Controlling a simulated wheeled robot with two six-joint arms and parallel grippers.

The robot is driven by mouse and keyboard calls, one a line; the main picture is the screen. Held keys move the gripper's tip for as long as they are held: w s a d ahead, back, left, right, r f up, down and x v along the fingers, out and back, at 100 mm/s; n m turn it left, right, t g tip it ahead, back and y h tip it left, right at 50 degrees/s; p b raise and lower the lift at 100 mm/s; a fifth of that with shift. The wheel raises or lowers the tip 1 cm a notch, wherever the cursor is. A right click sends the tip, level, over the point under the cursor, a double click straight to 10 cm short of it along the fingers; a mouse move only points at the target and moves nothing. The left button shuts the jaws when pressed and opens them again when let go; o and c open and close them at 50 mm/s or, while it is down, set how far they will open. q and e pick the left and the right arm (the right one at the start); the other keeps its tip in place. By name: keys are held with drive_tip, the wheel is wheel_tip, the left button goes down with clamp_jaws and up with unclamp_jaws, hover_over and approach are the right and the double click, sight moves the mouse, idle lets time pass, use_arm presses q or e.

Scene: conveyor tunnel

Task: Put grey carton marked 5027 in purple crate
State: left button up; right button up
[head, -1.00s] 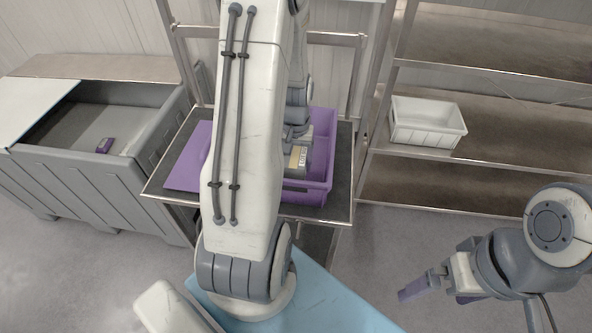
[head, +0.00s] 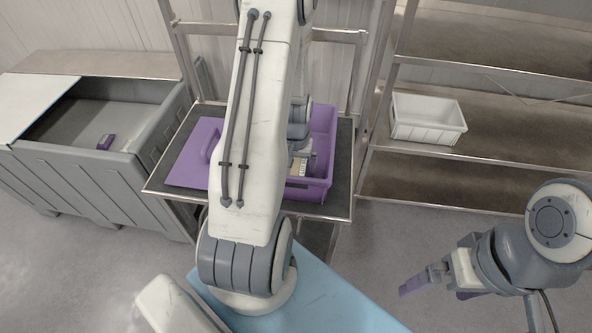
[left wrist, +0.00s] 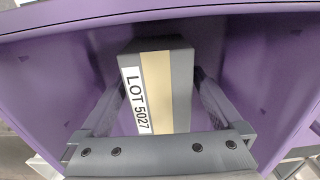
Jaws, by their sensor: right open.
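The grey carton (head: 299,168) has a tan band and a white label; in the left wrist view the carton (left wrist: 182,90) reads LOT 5027. My left gripper (head: 304,150) has its fingers on both sides of the carton and is shut on it; the fingers also show in the left wrist view (left wrist: 160,82). The carton is inside the purple crate (head: 322,175), within its walls. Whether it touches the crate floor is hard to tell. My left arm hides the crate's left part. My right gripper (head: 440,290) is open and empty at the lower right, away from the crate.
The crate stands on a dark-topped metal stand (head: 342,165), beside a flat purple piece (head: 190,168). A grey bin (head: 100,175) at left holds a small purple item (head: 106,142). A white tray (head: 428,120) sits on the metal shelving at right.

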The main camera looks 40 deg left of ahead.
sight(296, 165)
use_arm(q)
drive_tip(key=shift+r, duration=0.3)
wheel_tip(296, 165, up, 12)
drive_tip(key=shift+f+b, duration=0.1)
drive_tip(key=shift+b, duration=0.7)
drive_tip(key=shift+f, duration=0.15)
wheel_tip(296, 165, down, 12)
drive_tip(key=shift+r+p, duration=0.1)
drive_tip(key=shift+p, duration=0.8)
drive_tip(key=shift+w+r, duration=0.1)
drive_tip(key=shift+r, duration=0.75)
